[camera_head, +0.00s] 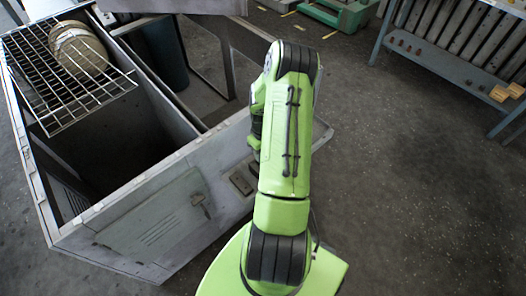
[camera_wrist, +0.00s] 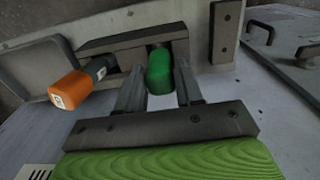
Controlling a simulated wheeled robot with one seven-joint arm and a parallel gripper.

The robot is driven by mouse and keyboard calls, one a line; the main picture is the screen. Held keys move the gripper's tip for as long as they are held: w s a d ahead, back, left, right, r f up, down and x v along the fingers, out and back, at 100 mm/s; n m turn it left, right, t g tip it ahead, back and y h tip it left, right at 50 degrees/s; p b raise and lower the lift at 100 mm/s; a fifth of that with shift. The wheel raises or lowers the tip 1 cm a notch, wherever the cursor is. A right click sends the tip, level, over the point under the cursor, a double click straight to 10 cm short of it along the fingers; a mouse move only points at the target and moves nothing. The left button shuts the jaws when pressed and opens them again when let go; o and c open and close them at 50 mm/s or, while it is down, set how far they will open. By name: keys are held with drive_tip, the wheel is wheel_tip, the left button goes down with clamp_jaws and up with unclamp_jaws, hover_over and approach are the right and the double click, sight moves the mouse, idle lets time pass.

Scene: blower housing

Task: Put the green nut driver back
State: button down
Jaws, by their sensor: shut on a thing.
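The green nut driver (camera_wrist: 159,72) shows in the wrist view as a rounded green handle, end towards the camera. Its far part meets a dark bracket (camera_wrist: 125,43) on the grey housing; I cannot tell how far it is seated there. My gripper (camera_wrist: 159,84) has its two grey fingers on either side of the green handle and is shut on it. In the head view my own arm hides the gripper and the nut driver.
An orange-handled tool (camera_wrist: 72,90) sits at the left of the bracket, close to my left finger. The grey housing (camera_head: 150,215) is open-topped, with a wire grate (camera_head: 62,100) and round discs (camera_head: 78,48). A blue-grey bench (camera_head: 440,62) stands at right; floor between is clear.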

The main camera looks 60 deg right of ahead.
idle(0.3)
drive_tip(key=shift+c, duration=0.8)
unclamp_jaws()
drive_tip(key=shift+r+p, duration=2.7)
drive_tip(key=shift+r, duration=1.4)
drive_tip(key=shift+f, duration=0.1)
